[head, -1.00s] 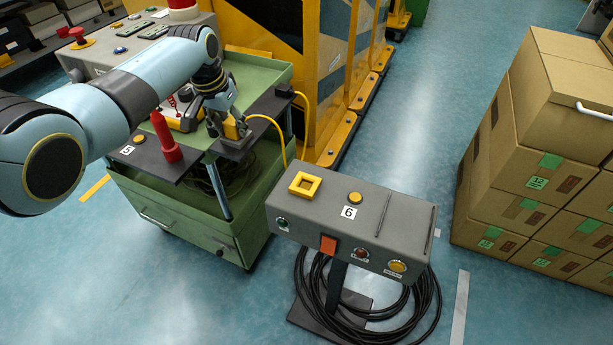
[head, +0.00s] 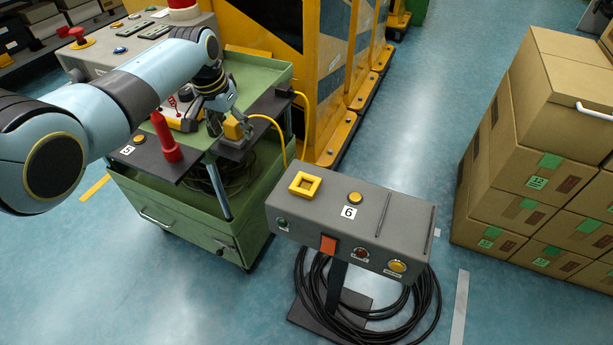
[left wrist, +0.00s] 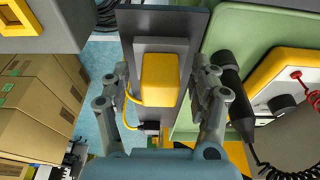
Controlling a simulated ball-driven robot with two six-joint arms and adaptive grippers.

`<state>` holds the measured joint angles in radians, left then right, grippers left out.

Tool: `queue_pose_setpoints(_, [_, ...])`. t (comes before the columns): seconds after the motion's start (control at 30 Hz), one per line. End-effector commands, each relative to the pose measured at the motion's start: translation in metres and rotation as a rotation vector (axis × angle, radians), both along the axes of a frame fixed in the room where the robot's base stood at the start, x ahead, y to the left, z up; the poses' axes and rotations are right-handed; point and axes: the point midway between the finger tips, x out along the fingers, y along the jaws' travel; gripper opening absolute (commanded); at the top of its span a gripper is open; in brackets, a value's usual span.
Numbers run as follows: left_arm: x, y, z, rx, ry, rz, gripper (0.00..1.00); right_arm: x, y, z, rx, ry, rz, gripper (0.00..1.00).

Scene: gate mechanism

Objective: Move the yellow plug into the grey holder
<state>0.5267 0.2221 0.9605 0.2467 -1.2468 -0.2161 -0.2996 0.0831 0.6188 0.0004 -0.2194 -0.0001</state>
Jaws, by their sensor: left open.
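The yellow plug (head: 233,129) stands in a grey holder (head: 239,143) on the dark panel at the right end of the green cart. In the left wrist view the plug (left wrist: 160,78) is at the centre, with the grey holder (left wrist: 161,45) showing around its edges and a yellow cord beside it. How deep it sits cannot be told. My left gripper (head: 226,117) is open just above the plug. In the left wrist view its fingers are on either side, apart from the plug. My right gripper is not in view.
A red handle (head: 166,139) stands left of the plug. A grey box (head: 340,217) marked 6, with a yellow square frame (head: 305,184) on top, stands in front. A yellow barrier (head: 323,90) rises behind. Cardboard boxes (head: 540,160) are stacked at right. Blue floor lies between.

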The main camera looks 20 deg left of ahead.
Motion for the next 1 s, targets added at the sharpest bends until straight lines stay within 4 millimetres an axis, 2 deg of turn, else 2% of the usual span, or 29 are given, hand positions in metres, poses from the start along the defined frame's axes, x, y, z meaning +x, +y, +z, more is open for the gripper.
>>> queue_pose_setpoints(0.23, [-0.006, 0.001, 0.025, 0.002, -0.003, -0.001, 0.62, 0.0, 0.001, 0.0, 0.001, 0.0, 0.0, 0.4])
queue_pose_setpoints(0.5, [-0.02, 0.002, 0.083, 0.002, -0.004, 0.0, 0.62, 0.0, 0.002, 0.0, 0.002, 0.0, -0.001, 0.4])
queue_pose_setpoints(0.63, [-0.025, 0.003, 0.103, 0.001, -0.002, 0.0, 0.62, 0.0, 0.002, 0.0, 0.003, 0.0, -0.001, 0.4])
queue_pose_setpoints(0.87, [-0.03, 0.002, 0.115, 0.0, 0.002, 0.0, 0.62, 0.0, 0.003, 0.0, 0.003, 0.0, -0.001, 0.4])
queue_pose_setpoints(0.93, [-0.031, 0.002, 0.113, 0.0, 0.005, 0.0, 0.62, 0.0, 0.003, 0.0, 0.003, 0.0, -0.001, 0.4])
queue_pose_setpoints(1.0, [-0.038, 0.002, 0.103, -0.001, 0.021, -0.001, 0.62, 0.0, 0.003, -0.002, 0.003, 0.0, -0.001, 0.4])
